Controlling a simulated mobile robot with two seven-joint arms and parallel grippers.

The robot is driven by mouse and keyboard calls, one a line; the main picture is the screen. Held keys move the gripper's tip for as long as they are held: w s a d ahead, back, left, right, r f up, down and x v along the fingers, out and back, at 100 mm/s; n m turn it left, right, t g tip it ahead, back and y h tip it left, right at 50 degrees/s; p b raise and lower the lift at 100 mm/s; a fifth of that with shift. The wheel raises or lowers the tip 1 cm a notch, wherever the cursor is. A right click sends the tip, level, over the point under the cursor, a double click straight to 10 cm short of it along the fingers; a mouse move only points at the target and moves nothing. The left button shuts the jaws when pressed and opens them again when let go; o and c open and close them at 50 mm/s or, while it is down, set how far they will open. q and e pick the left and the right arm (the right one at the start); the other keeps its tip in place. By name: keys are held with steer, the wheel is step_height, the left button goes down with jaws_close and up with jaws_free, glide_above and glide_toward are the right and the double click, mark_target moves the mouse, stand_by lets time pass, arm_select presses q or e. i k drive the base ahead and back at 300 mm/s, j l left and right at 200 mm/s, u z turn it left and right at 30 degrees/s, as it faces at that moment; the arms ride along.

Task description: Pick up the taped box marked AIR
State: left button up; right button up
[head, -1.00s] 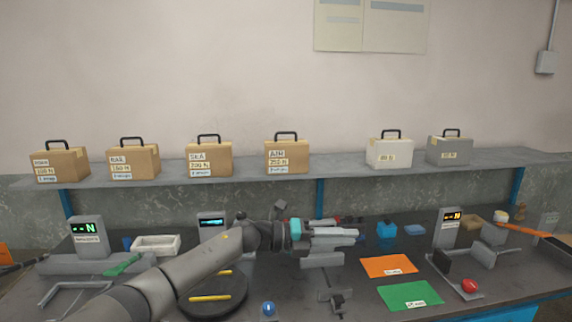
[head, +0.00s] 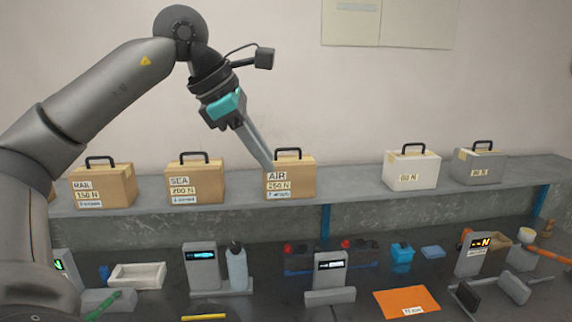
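The taped box marked AIR (head: 303,180) is brown cardboard with a black handle (head: 289,151), a 250 N label and another small label. It stands upright on the grey shelf in the head view. My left gripper (head: 268,164) reaches down from the upper left. Its fingertips are at the box's upper left edge, left of the handle. The fingers overlap in this view, so I cannot tell their gap or whether they touch the box. The handle stands clear of them. My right gripper is not in view.
On the shelf (head: 350,200) stand the SEA box (head: 208,183) and RAIL box (head: 120,186) to the left, and a white box (head: 425,172) and grey box (head: 482,165) to the right. The bench below holds displays, a white tray (head: 137,276) and an orange sheet (head: 406,302).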

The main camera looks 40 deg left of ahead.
mark_target(294, 176)
steer(key=i+j, duration=0.3)
steer(key=j, duration=0.15)
steer(key=i+j, duration=0.25)
steer(key=j, duration=0.2)
steer(key=i+j, duration=0.3)
steer(key=j, duration=0.15)
